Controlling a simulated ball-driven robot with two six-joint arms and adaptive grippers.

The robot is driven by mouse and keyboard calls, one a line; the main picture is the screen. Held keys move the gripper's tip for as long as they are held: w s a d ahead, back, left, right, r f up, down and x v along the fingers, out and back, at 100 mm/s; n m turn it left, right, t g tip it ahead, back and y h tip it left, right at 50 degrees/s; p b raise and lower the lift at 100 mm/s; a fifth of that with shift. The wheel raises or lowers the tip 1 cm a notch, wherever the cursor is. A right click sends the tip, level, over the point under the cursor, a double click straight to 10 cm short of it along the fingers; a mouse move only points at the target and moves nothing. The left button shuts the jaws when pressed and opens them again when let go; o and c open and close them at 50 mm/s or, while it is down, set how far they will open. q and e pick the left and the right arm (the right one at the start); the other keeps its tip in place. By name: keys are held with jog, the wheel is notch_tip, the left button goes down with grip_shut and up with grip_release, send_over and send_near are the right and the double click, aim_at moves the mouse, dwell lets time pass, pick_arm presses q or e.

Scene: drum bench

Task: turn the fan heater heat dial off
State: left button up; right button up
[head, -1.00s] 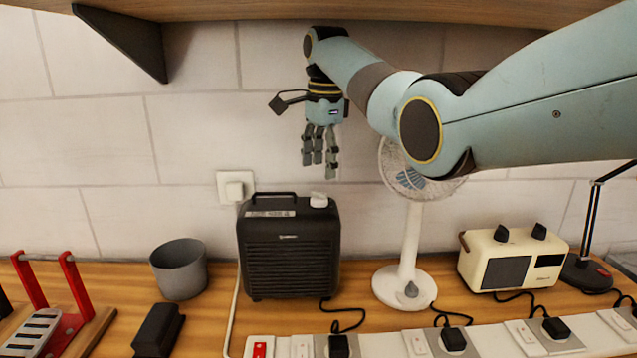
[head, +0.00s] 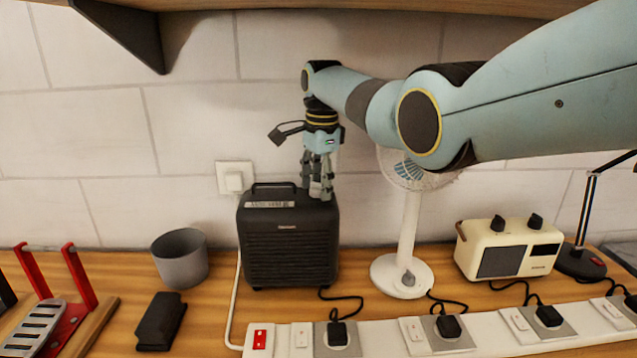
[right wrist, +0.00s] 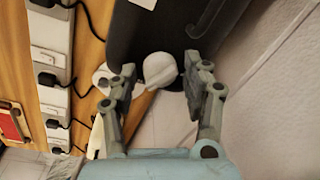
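The fan heater (head: 290,245) is a black box with a grilled front and a top handle, standing on the bench against the tiled wall. Its white heat dial (right wrist: 160,70) is on the top right and shows in the right wrist view; in the head view my fingers mostly hide it. My right gripper (head: 317,190) points down over the dial. In the right wrist view its fingers (right wrist: 163,78) are apart, one on each side of the dial; I cannot tell whether they touch it. My left gripper is not in view.
A white fan (head: 403,275) and cream radio (head: 505,250) stand right of the heater. A grey cup (head: 180,260) and black block (head: 160,322) are to its left. A white power strip (head: 385,340) runs along the front. A shelf (head: 330,6) hangs above.

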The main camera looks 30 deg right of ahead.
jog(key=c, duration=0.9)
jog(key=shift+o, duration=0.2)
